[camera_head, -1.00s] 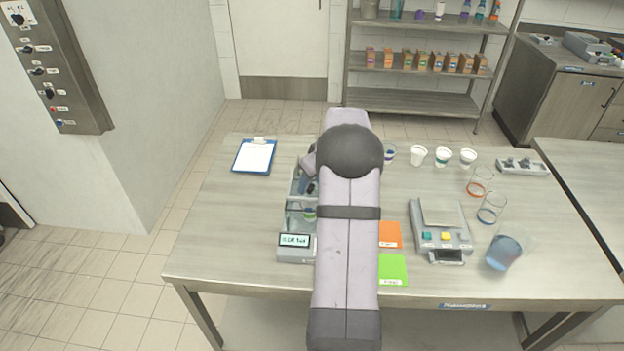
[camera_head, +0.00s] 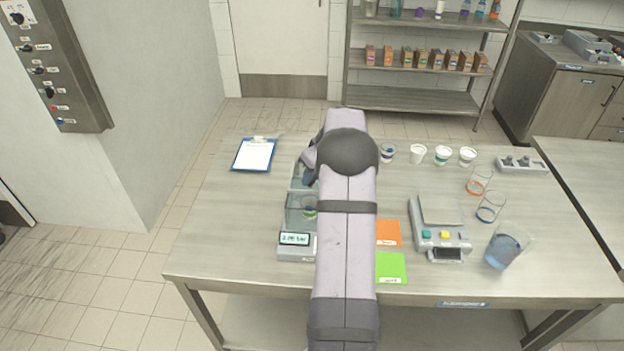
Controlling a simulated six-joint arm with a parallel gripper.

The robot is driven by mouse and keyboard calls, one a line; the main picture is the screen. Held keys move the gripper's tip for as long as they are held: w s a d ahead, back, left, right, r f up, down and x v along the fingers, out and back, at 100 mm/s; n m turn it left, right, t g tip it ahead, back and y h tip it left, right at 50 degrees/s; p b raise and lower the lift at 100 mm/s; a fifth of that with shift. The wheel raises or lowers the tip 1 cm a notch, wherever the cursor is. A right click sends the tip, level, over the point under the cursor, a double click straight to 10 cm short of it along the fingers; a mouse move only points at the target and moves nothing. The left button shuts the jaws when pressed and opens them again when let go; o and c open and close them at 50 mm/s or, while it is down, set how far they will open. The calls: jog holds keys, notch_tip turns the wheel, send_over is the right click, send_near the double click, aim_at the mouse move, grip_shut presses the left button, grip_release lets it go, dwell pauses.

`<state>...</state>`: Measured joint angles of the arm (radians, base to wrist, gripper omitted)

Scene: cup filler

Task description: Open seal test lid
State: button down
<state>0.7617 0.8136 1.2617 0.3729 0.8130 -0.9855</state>
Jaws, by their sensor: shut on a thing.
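The seal tester (camera_head: 288,254) stands left of the middle of the table, with a lit display at its front. Behind the display is its clear chamber (camera_head: 292,215), with a cup with a green band (camera_head: 310,212) inside, partly hidden by my arm. The lid (camera_head: 296,183) shows as a grey-framed clear panel at the back of the chamber, and appears raised. My gripper (camera_head: 309,180) is at the lid, shut on it. The fingertips and the exact grip are mostly hidden by my wrist and arm.
A clipboard (camera_head: 254,154) lies behind left. Several cups (camera_head: 442,155) stand at the back. The table's left front is clear.

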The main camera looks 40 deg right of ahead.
jog(key=shift+w+d+r+p, duration=0.1)
jog(key=shift+w+d+p, duration=0.85)
jog(key=shift+w+d, duration=1)
jog(key=c, duration=1.5)
grip_release()
jog(key=shift+o, duration=0.2)
jog(key=shift+s, duration=0.1)
jog(key=b+v, duration=0.3)
jog(key=v, duration=0.4)
jog(key=shift+r, duration=0.1)
